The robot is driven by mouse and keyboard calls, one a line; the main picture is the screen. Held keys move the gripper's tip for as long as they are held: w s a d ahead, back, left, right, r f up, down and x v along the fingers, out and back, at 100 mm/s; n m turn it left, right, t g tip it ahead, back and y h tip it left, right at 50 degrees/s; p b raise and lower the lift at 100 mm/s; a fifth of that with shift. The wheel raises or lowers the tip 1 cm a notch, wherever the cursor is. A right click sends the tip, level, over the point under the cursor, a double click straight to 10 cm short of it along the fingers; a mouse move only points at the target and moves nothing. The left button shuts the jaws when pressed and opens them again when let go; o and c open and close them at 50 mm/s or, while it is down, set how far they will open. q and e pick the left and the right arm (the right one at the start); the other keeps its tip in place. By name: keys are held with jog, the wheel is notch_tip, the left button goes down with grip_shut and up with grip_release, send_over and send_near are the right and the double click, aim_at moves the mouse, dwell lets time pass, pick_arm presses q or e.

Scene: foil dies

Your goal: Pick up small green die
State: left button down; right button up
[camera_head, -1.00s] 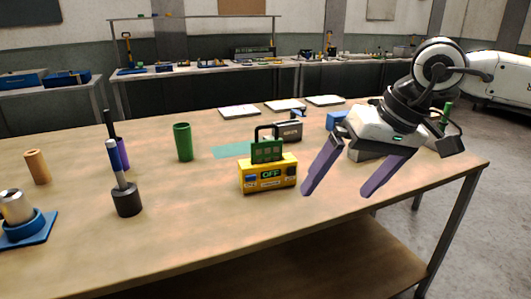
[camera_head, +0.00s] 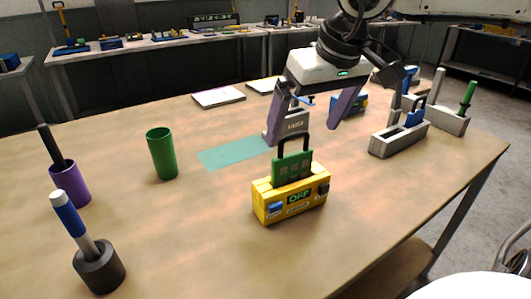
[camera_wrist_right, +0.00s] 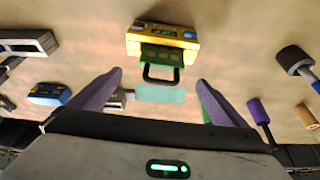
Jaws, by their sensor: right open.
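The small green die (camera_head: 292,168), a flat green plate with a black loop handle, stands upright in the top of a yellow box (camera_head: 290,203) marked OFF. In the wrist view the die (camera_wrist_right: 162,54) and its handle lie at the top middle, against the yellow box (camera_wrist_right: 180,31). My right gripper (camera_head: 303,133) is open, its purple fingers pointing down, above and around the handle's area in the head view. In the wrist view the fingertips (camera_wrist_right: 159,78) lie either side of the handle, and nothing is held. My left gripper is not in view.
A teal mat (camera_head: 228,153) and green cup (camera_head: 161,155) lie left of the box. A purple cup (camera_head: 69,186) and a dark holder with a blue-handled tool (camera_head: 99,267) stand farther left. A grey slotted tray (camera_head: 399,139) is at right. The front table is clear.

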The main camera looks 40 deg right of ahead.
aim_at(295, 155)
jog(key=x, duration=0.4)
jog(key=shift+s+f, duration=0.1)
jog(key=shift+f, duration=0.25)
jog(key=x, duration=0.4)
jog(key=shift+s+a+f+b, duration=0.1)
jog(key=shift+a+f+b, duration=0.1)
jog(key=shift+f+b, duration=0.15)
jog(key=shift+f, duration=0.2)
jog(key=shift+w+f, duration=0.1)
jog(key=shift+w, duration=0.15)
jog(key=c, duration=1.3)
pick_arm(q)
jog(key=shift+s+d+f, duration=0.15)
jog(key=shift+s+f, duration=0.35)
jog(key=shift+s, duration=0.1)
pick_arm(e)
jog(key=c, duration=0.3)
